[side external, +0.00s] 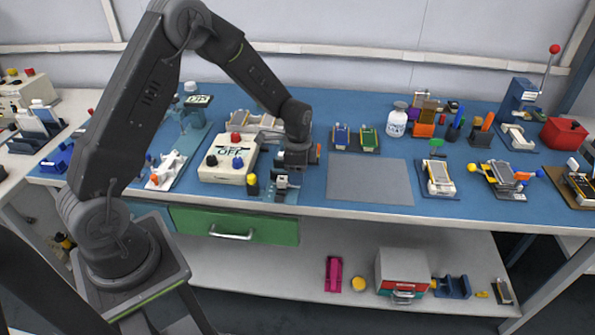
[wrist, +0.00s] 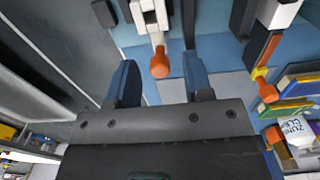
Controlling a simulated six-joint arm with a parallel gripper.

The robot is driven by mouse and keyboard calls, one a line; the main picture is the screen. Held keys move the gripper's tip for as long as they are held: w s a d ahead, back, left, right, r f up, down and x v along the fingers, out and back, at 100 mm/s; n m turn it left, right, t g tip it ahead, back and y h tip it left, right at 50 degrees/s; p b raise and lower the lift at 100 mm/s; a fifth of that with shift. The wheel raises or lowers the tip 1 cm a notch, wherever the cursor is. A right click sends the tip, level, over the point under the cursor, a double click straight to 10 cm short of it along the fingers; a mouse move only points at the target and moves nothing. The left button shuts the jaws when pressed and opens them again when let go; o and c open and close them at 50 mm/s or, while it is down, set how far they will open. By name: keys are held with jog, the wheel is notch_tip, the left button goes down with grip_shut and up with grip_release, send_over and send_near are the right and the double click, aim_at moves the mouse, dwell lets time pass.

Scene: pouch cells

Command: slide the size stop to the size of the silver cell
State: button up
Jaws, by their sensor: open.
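My gripper (side external: 288,172) is low over the front of the blue bench, at a small fixture (side external: 281,190) just right of a white control box. In the wrist view my gripper (wrist: 161,82) has its two blue fingers wide apart. An orange knob (wrist: 160,65) on a white and grey part (wrist: 151,18) shows in the gap between them, with no finger seen touching it. I cannot tell for sure whether this part is the size stop. A grey flat piece (side external: 506,173) in a fixture at the right may be the silver cell, but I cannot be certain.
The white control box (side external: 229,158) with coloured knobs stands close left of my gripper. A grey mat (side external: 370,181) to the right is clear. Behind it are blue and green cells (side external: 368,139) and a white bottle (side external: 396,122). A green drawer (side external: 234,226) is below the bench edge.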

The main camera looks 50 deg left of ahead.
jog(key=shift+c, duration=0.3)
grip_shut()
dwell(0.3)
